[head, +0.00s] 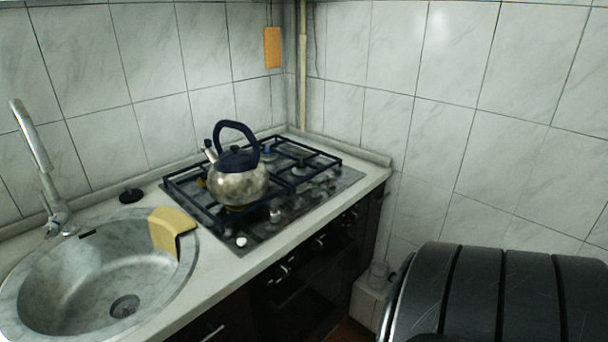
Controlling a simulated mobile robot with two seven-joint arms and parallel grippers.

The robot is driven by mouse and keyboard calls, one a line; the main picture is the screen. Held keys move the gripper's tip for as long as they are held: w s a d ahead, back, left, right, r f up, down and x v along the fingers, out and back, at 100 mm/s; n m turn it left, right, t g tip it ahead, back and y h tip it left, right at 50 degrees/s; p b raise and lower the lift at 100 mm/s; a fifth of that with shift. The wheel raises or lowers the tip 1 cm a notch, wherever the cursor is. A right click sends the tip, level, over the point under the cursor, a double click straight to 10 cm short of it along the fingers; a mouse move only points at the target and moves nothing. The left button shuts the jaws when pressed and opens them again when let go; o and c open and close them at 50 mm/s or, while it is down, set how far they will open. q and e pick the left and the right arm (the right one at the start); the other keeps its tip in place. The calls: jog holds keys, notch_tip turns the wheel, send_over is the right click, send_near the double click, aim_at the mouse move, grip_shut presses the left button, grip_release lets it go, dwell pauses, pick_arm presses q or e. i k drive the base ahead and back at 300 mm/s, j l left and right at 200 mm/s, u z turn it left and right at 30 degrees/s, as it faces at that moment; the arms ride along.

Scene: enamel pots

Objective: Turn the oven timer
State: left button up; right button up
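The dark oven (312,285) is built in under the counter below the hob, its front seen at a steep angle. Several small knobs (320,241) run along the panel at its top edge. They are small and dim, and I cannot tell which one is the timer or how it is turned. Neither of my grippers is in view.
A metal kettle (238,186) stands on the gas hob (262,232). A round sink (60,285) with a yellow cloth (172,228) on its rim is at left. A large black ribbed object (500,295) fills the lower right, with a narrow gap before the oven.

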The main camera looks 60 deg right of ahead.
aim_at(352, 217)
jog(key=k+l, duration=0.15)
jog(key=l, duration=0.3)
jog(key=k+l+z, duration=0.1)
jog(key=l, duration=0.3)
jog(key=k+l, duration=0.15)
jog(key=l, duration=0.3)
jog(key=k+l+z, duration=0.1)
jog(key=l, duration=0.35)
jog(key=k+l, duration=0.15)
jog(key=l, duration=0.3)
jog(key=k+l, duration=0.1)
jog(key=l, duration=0.35)
jog(key=k+l+z, duration=0.1)
jog(key=l, duration=0.35)
